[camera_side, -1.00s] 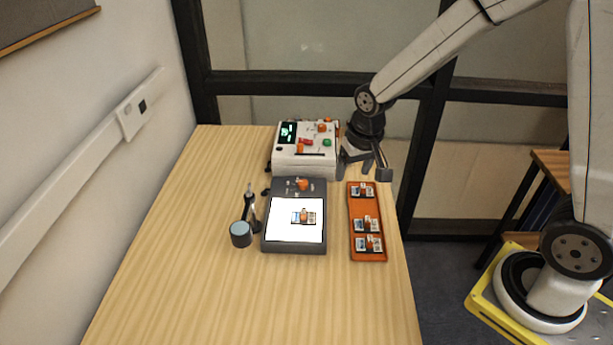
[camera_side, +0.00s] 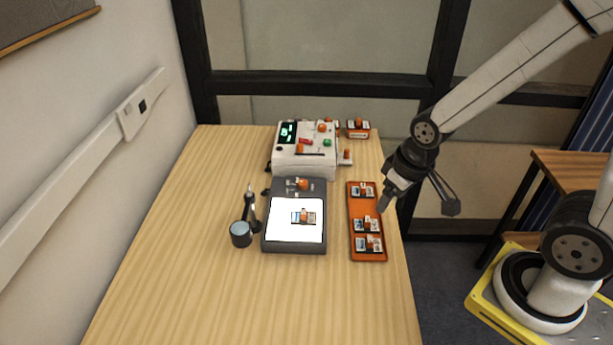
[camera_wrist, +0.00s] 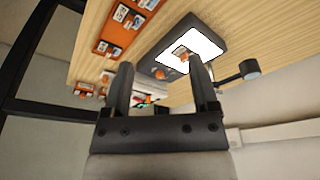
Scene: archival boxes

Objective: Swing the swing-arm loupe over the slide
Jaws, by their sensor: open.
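The swing-arm loupe (camera_side: 241,233) is a dark cylinder with a pale blue lens on a black jointed arm, at the left of the light box (camera_side: 295,247). It also shows at the right in the wrist view (camera_wrist: 249,69). The slide (camera_side: 304,217), with an orange grip on it, lies on the lit white panel. The loupe is beside the panel, not over the slide. My gripper (camera_side: 386,205) is above the right table edge, near the orange tray, apart from the loupe. In the wrist view its two fingers (camera_wrist: 162,85) are spread with nothing between them.
An orange tray (camera_side: 355,208) with several slides lies right of the light box. A white device (camera_side: 304,163) with buttons and a display stands behind it, with an orange-topped holder (camera_side: 358,129) at its back right. The front and left of the table are clear.

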